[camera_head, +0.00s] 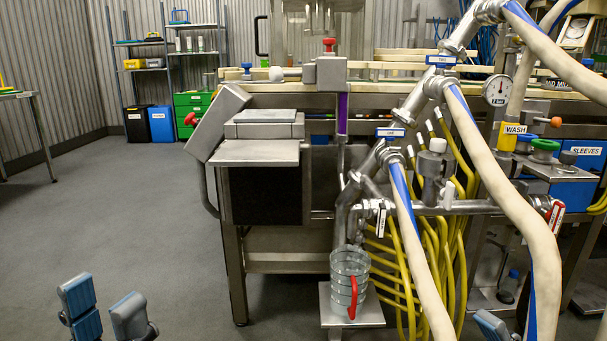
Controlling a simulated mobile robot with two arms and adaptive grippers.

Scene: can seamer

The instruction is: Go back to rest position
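My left gripper (104,302) is low at the left of the head view, over bare grey floor. Its two blue-grey padded fingers stand apart with nothing between them. Of my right gripper, only a blue-grey finger piece (491,325) shows at the bottom edge, right of centre. The rest of it is out of the picture or behind the hoses, so its opening cannot be told. Neither visible finger part touches anything that I can make out.
A steel machine (265,152) with pale hoses (505,200) and yellow tubes fills the middle and right. Shelves and bins stand far back. The left floor (120,220) is open.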

